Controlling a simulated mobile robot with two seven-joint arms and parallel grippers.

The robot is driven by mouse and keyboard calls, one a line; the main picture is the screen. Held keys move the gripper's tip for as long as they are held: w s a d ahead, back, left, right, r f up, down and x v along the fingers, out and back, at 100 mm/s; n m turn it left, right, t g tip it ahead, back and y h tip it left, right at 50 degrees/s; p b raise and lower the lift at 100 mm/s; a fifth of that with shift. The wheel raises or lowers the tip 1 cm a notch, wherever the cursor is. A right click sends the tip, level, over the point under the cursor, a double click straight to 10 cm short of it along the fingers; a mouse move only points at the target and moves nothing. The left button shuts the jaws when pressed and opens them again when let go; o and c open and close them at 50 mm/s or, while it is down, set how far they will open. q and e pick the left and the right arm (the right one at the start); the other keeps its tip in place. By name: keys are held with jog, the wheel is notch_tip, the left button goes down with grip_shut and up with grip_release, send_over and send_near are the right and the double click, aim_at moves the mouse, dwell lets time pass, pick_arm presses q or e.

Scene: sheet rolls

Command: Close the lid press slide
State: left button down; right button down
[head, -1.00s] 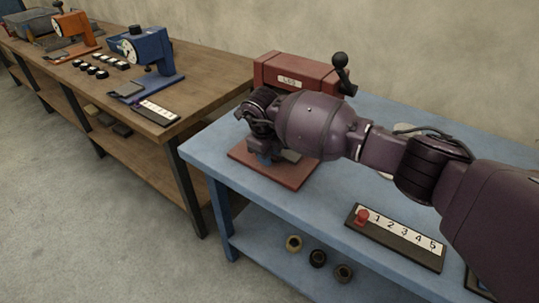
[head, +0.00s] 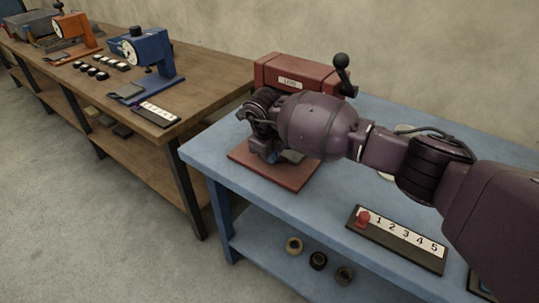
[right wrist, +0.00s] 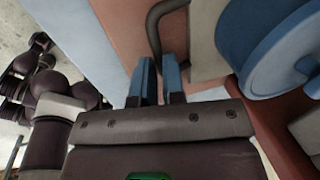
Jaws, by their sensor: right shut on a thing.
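The red lid press (head: 296,75) stands on the blue table, with a small white label and a black ball-ended lever. My right gripper (head: 264,146) is in front of it, over its red base plate (head: 285,177), and hides most of the slide. In the right wrist view, the blue fingertips (right wrist: 158,76) are close together on the end of a dark bent handle (right wrist: 158,30), beside a pale plate that looks like the slide. A blue round part (right wrist: 275,55) is to their right. How far the slide is in cannot be told. My left gripper is out of view.
A black rack numbered 1 to 5 (head: 405,243) with a red peg lies near the table's front edge. Several rings (head: 318,260) lie on the shelf below. A wooden table (head: 215,75) with a blue press (head: 152,55) and an orange press stands to the left.

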jog(key=w+d, duration=0.1)
jog(key=w+d+f+b, duration=0.1)
jog(key=w+d, duration=0.1)
jog(key=shift+w, duration=0.3)
jog(key=shift+w+d+r, duration=0.2)
jog(key=shift+w+r, duration=0.05)
jog(key=shift+r, duration=0.05)
jog(key=c, duration=1.2)
grip_release()
jog(key=shift+w+d+f, duration=0.1)
